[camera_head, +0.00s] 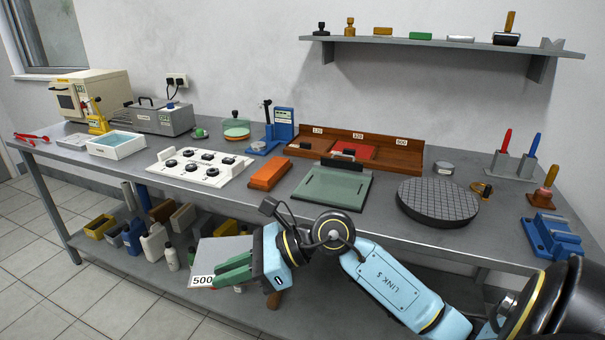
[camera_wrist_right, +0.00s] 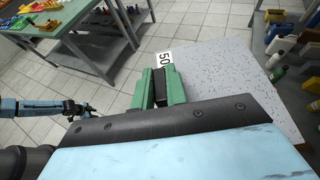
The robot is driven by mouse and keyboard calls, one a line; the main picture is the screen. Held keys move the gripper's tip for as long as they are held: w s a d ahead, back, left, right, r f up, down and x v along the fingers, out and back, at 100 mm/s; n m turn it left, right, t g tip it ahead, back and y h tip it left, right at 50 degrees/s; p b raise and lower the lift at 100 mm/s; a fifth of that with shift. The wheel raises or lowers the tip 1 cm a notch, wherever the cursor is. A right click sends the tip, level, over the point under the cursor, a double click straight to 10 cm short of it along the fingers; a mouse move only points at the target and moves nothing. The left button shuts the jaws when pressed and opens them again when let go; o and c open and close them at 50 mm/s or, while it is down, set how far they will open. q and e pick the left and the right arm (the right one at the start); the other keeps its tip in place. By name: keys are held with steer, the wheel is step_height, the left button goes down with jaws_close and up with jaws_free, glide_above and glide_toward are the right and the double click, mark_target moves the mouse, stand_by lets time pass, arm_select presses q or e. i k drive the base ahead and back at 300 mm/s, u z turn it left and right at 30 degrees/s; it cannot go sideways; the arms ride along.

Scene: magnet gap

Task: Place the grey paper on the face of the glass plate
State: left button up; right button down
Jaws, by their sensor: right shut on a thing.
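The grey paper (camera_head: 222,246), tagged 500, is held in front of the bench's front edge, over the lower shelf in the picture. My right gripper (camera_head: 234,271) is shut on it with its green fingers. In the right wrist view the speckled grey paper (camera_wrist_right: 235,75) extends right from the fingers (camera_wrist_right: 158,88). The green-tinted plate, which looks like the glass plate (camera_head: 331,188), lies on the bench with a dark bar at its back edge. It is apart from the paper.
Behind the plate is a brown rack (camera_head: 398,163) with numbered tags and a red sheet. An orange block (camera_head: 270,173) and a white panel with knobs (camera_head: 201,168) lie left; a round gridded disc (camera_head: 437,201) lies right. Bottles and bins fill the lower shelf (camera_head: 130,262).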

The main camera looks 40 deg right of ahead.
mark_target(334, 184)
steer(key=z, duration=0.65)
steer(key=i, duration=0.9)
steer(key=z, duration=0.85)
